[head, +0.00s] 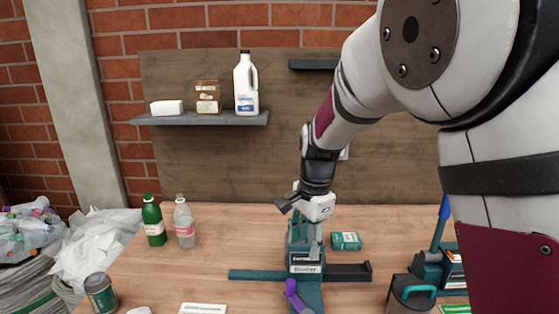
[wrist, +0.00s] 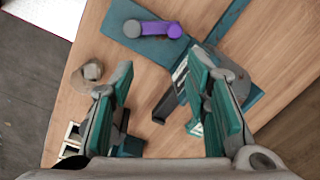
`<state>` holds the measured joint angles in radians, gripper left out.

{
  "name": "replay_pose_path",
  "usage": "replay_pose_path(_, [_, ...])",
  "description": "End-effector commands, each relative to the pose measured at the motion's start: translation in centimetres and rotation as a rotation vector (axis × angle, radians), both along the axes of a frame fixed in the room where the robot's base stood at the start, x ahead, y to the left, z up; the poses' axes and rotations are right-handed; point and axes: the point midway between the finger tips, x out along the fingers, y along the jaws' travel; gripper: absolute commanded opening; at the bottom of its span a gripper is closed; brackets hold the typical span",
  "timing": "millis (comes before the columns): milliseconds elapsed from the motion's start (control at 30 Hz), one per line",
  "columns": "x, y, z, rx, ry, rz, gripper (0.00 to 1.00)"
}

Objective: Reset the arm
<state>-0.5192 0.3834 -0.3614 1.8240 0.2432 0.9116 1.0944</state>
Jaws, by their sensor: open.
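My gripper (head: 303,236) hangs at the end of my arm over the middle of the bench in the head view, pointing down. In the wrist view its two teal-padded fingers (wrist: 160,85) stand wide apart, with nothing held between them. Below it is a teal bench device (head: 306,291) with a purple handle (head: 293,292). The handle also shows in the wrist view (wrist: 163,29), beyond the fingertips. The head view does not show whether the fingers touch the device.
A small teal box (head: 346,241) lies right of my gripper. A green bottle (head: 154,222) and a clear bottle (head: 185,224) stand left, with a dark can (head: 101,293) nearer. A blue-handled device (head: 436,255) stands right. A wall shelf (head: 200,119) holds several containers.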

Motion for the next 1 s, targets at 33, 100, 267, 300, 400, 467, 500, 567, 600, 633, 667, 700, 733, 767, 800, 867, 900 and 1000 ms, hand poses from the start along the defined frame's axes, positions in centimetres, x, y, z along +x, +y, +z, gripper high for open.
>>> replay_pose_path(33, [-1.1,-1.1,1.9,0.02,-0.023,0.041,0.43])
replay_pose_path(100, [-2.7,-2.3,3.9,0.034,-0.052,0.111,0.43])
replay_pose_path(267, [-6.8,-5.0,7.8,0.045,-0.13,0.281,0.43])
replay_pose_path(300, [-8.0,-5.6,8.6,0.042,-0.15,0.324,0.43])
replay_pose_path(400, [-10.8,-7.1,10.4,0.025,-0.204,0.432,0.43])
replay_pose_path(467, [-12.6,-7.9,11.2,0.007,-0.235,0.497,0.43])
replay_pose_path(500, [-13.8,-8.4,11.7,-0.008,-0.257,0.54,0.43])
replay_pose_path(567, [-15.6,-9.2,12.3,-0.036,-0.287,0.605,0.43])
replay_pose_path(600, [-16.8,-9.6,12.6,-0.055,-0.305,0.648,0.43])
replay_pose_path(633, [-17.7,-9.9,12.8,-0.073,-0.319,0.679,0.43])
replay_pose_path(667, [-18.6,-10.3,13.0,-0.091,-0.333,0.711,0.43])
replay_pose_path(700, [-19.8,-10.7,13.1,-0.118,-0.348,0.754,0.43])
replay_pose_path(733, [-20.7,-11.0,13.1,-0.139,-0.359,0.784,0.43])
replay_pose_path(767, [-21.4,-11.2,13.1,-0.159,-0.368,0.813,0.43])
replay_pose_path(800, [-22.4,-11.6,13.1,-0.188,-0.379,0.849,0.43])
replay_pose_path(867, [-23.7,-12.0,13.0,-0.228,-0.39,0.898,0.43])
replay_pose_path(900, [-24.5,-12.2,12.9,-0.252,-0.396,0.926,0.43])
replay_pose_path(1000, [-25.8,-12.6,12.6,-0.299,-0.402,0.978,0.43])
